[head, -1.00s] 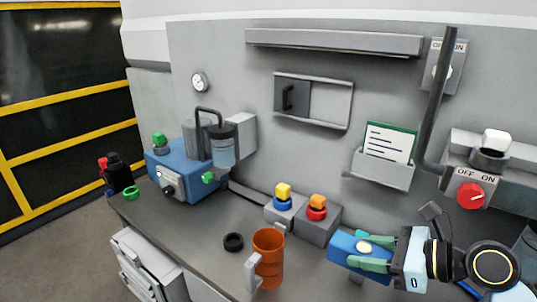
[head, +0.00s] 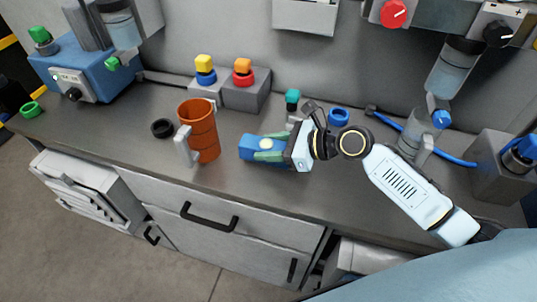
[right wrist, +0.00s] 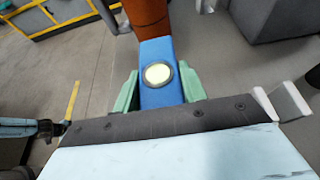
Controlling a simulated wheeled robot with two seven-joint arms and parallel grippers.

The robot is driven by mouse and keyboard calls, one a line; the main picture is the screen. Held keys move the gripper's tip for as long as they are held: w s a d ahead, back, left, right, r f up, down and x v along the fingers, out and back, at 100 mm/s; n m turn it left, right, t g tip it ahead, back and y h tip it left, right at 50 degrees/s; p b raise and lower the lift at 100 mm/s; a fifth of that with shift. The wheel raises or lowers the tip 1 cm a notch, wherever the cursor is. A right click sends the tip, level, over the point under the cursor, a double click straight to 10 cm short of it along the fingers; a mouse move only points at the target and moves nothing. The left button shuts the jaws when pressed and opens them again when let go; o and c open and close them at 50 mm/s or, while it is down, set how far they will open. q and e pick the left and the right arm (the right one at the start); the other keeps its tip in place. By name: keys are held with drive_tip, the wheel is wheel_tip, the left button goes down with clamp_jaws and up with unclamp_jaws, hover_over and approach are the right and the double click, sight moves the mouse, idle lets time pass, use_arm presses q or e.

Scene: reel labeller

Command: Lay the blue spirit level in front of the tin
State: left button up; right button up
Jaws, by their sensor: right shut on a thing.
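The blue spirit level (head: 248,146), with a pale round vial, is held in my right gripper (head: 265,150), whose green fingers close on both its sides. The level and its vial also show in the right wrist view (right wrist: 159,50) between the fingers (right wrist: 159,92). An orange ribbed tin (head: 204,136) with a grey handle stands upright on the worktop, left of the level in the head view. In the right wrist view the tin (right wrist: 147,16) shows just beyond the level's far end. Whether the level touches the worktop is unclear.
A black ring (head: 162,128) lies left of the tin. Grey blocks with coloured buttons (head: 246,94) stand behind. A blue ring (head: 338,117) and a clear vessel (head: 411,137) are to the right. The worktop's front edge (head: 215,184) is close; bare worktop lies before the tin.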

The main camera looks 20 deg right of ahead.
drive_tip(key=shift+f, duration=0.9)
use_arm(q)
drive_tip(key=shift+a+f, duration=0.2)
drive_tip(key=shift+a, duration=0.3)
drive_tip(key=shift+a+f, duration=0.15)
drive_tip(key=shift+a, duration=0.35)
use_arm(e)
drive_tip(key=o, duration=0.9)
drive_tip(key=shift+f, duration=0.15)
drive_tip(key=shift+c, duration=0.2)
drive_tip(key=o, duration=0.3)
use_arm(q)
drive_tip(key=shift+w+d, duration=0.2)
drive_tip(key=shift+d, duration=0.6)
use_arm(e)
drive_tip(key=shift+o, duration=0.2)
